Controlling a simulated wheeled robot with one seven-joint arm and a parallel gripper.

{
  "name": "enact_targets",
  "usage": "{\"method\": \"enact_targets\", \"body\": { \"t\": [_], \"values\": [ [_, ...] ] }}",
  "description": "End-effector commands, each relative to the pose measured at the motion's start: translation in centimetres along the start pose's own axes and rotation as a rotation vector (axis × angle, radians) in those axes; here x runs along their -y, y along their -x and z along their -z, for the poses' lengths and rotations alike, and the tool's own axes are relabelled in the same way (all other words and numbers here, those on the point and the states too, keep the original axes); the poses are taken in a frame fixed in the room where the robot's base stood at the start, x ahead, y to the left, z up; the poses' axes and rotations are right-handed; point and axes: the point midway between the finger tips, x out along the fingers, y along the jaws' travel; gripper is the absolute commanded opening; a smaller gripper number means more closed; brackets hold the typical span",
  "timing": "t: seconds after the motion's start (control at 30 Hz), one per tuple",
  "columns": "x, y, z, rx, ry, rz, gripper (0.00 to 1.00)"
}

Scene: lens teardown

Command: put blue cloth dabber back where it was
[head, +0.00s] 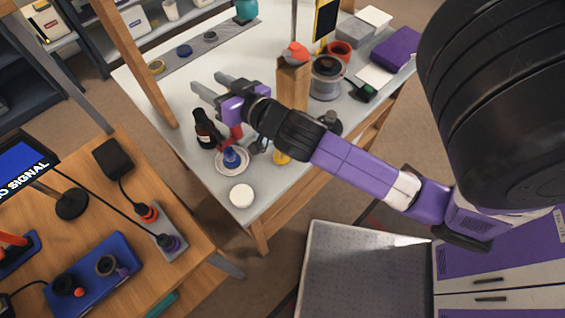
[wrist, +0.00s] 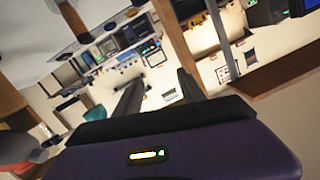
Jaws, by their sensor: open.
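A small blue knobbed object (head: 231,157), which looks like the blue cloth dabber, sits on a white dish (head: 221,171) near the front left part of the white table. My gripper (head: 207,84) is open and empty above the table, farther back than the dish and pointing to the left. In the wrist view the two fingers of my gripper (wrist: 158,88) stand apart with nothing between them. The wrist view faces the far shelves and shows no dabber.
A dark bottle (head: 204,129) stands close beside the dish, and a round white lid (head: 242,195) lies in front. A paper bag (head: 292,82) and a glass jar (head: 326,77) stand to the right. A grey strip (head: 225,38) with several rings lies at the back.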

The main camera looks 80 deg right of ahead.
Motion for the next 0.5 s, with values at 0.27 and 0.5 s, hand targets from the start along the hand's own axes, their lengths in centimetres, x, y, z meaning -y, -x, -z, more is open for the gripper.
{"method": "enact_targets", "body": {
  "t": [0.27, 0.5],
  "values": [
    [4.3, 12.1, -8.8, 0.160, 0.273, 0.298, 0.47],
    [7.1, 23.2, -11.3, 0.207, 0.341, 0.452, 0.47]
  ]
}}
